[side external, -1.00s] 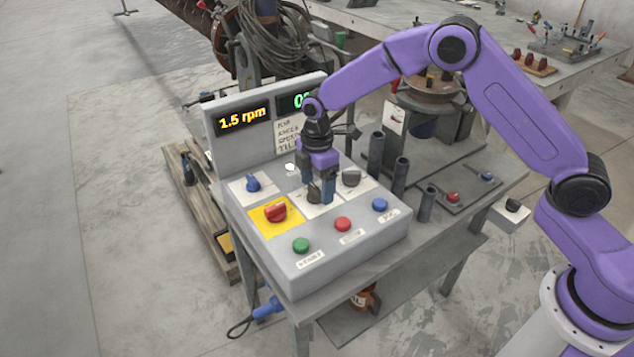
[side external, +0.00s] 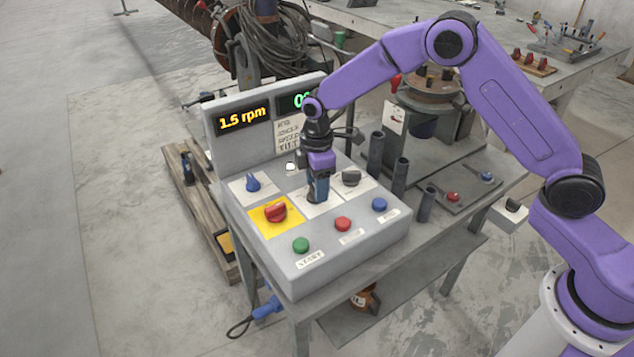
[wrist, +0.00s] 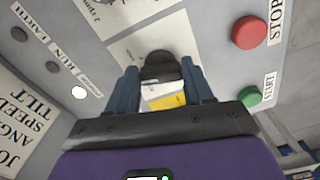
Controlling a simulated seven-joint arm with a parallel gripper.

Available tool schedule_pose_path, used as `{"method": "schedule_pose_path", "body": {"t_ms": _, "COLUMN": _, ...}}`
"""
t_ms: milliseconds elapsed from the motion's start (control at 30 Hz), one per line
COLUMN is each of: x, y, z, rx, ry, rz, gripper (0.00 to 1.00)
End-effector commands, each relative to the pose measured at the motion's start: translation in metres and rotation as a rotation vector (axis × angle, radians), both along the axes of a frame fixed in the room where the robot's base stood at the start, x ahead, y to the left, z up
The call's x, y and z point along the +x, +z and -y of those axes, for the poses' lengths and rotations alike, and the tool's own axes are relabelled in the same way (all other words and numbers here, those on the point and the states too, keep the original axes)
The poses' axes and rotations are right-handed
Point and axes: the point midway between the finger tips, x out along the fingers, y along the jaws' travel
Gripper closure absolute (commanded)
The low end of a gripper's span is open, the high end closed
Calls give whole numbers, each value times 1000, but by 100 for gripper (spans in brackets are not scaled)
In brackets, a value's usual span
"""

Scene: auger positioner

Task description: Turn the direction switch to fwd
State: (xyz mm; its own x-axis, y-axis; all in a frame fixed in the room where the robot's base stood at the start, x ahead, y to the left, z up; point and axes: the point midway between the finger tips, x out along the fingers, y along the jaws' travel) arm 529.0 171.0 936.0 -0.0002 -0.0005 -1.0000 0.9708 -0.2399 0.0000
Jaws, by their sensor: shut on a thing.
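The control box (side external: 270,262) stands on a bench, with several knobs and buttons on its sloped top. My gripper (side external: 319,198) points down at the middle of that top and is shut on a dark knob, which I take for the direction switch. In the side view the fingers hide this knob. In the wrist view the dark knob (wrist: 160,66) sits between the two blue fingertips of my gripper (wrist: 161,78). Its position marks are not readable, so I cannot tell which way it is set.
A red knob on a yellow plate (side external: 275,211) and a blue knob (side external: 252,183) lie left of my gripper, a grey knob (side external: 351,177) right. Green (side external: 301,245), red (side external: 343,224) and blue (side external: 379,205) buttons line the front. Upright dark tubes (side external: 376,152) stand to the right.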

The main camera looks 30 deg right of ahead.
Motion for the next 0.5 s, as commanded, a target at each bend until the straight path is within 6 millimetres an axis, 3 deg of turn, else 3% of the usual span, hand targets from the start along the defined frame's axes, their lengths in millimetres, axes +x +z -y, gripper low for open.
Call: {"method": "schedule_pose_path", "body": {"t_ms": 500, "x": -2, "y": 1, "z": -2, "rx": 1, "ry": -409, "rz": 0, "gripper": 79}}
